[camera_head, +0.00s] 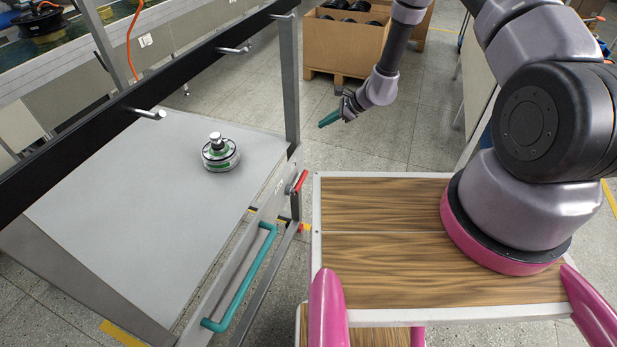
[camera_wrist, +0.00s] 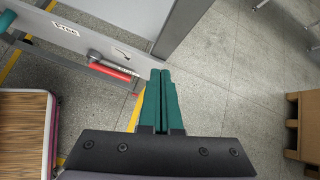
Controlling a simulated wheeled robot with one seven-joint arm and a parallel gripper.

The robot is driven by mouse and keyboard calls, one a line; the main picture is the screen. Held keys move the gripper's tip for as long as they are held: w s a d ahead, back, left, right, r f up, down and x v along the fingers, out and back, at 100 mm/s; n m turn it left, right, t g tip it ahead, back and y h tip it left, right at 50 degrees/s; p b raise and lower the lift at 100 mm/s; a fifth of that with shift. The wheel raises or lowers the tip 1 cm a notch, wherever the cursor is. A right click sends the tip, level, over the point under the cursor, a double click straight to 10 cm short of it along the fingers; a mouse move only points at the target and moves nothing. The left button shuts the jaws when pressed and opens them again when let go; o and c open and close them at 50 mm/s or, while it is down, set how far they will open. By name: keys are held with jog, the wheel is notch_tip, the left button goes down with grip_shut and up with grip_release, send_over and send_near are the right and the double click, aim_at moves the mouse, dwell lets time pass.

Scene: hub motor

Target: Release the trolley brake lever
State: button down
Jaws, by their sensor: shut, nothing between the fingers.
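The trolley brake lever (camera_head: 300,181) is a small red handle on the side rail of the grey trolley (camera_head: 110,215), near its right upright. In the wrist view the red lever (camera_wrist: 108,69) lies to the left of my gripper's fingertips, roughly lengthwise along the rail, with a grey metal part above it. My gripper (camera_head: 329,119) has teal fingers and hangs in the air to the right of the trolley upright, beyond the lever and apart from it. In the wrist view my gripper (camera_wrist: 160,72) is shut and empty, its fingers pressed side by side.
A round green and silver hub motor (camera_head: 221,155) sits on the trolley's top. A teal handle (camera_head: 243,275) runs along the trolley's near side. A cardboard box (camera_head: 343,45) with dark round parts stands on a pallet behind. Open floor lies around my gripper.

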jog(key=s+f+m, duration=0.2)
jog(key=s+f, duration=0.2)
jog(key=f, duration=0.5)
jog(key=s+d+f+m+h, duration=0.1)
jog(key=s+f, duration=0.3)
jog(key=f, duration=0.6)
jog(key=shift+f+m, duration=0.25)
jog(key=shift+m, duration=0.15)
jog(key=shift+s, duration=0.1)
jog(key=x, duration=1)
jog(key=shift+a+r, duration=0.1)
jog(key=shift+r, duration=0.85)
jog(key=shift+a+r, duration=0.15)
jog(key=shift+r, duration=0.85)
jog(key=shift+w+r, duration=0.1)
jog(key=shift+w, duration=0.15)
